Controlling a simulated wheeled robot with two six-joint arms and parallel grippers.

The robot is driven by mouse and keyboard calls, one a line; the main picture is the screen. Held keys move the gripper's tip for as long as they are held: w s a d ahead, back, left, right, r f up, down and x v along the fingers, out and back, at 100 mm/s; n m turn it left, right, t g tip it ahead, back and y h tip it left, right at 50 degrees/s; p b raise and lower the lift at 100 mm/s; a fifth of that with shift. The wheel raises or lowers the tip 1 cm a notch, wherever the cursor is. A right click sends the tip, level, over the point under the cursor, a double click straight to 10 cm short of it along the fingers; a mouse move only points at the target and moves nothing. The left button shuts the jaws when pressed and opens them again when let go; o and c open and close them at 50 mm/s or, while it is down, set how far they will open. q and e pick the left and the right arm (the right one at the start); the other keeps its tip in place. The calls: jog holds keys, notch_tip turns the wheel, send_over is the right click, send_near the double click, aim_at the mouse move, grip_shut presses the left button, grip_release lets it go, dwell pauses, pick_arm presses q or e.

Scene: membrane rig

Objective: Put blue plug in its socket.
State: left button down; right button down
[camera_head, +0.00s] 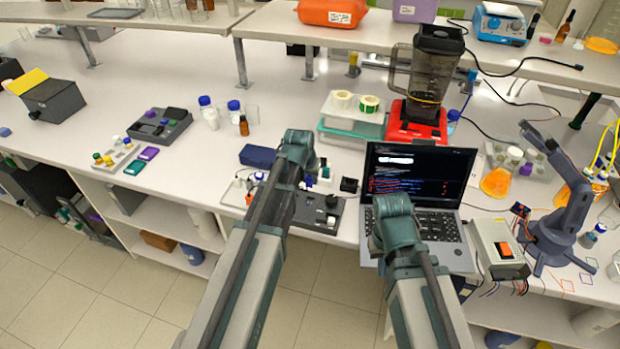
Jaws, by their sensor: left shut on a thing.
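The membrane rig is a low dark base (316,222) near the bench's front edge, left of the laptop, with small white and dark parts on it. My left gripper (309,178) is over the rig's back part, mostly hidden by its own wrist. It is shut on a small blue thing (309,182), apparently the blue plug, just above the rig. I cannot tell the socket apart from the other small parts, and the arm covers part of the base. My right gripper (379,240) is low at the laptop's left front corner; its fingers are hidden behind its wrist.
An open laptop (420,183) stands right of the rig. A dark blue box (258,156) lies behind the rig, and a white board (236,193) with small parts is at its left. A red-based blender (416,122) stands behind.

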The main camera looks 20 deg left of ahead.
pick_arm(q)
jog(key=shift+f, duration=0.15)
notch_tip(320, 180, down, 8)
jog(key=b, duration=0.8)
jog(key=shift+r, duration=0.2)
jog(key=shift+s, duration=0.15)
jog(key=shift+s, duration=0.1)
jog(key=c, duration=0.7)
grip_release()
jog(key=shift+o, duration=0.4)
jog(key=shift+r+p, duration=0.5)
jog(key=shift+p, duration=0.2)
jog(key=p+v, duration=1.1)
jog(key=v, duration=0.2)
jog(key=shift+p, duration=0.35)
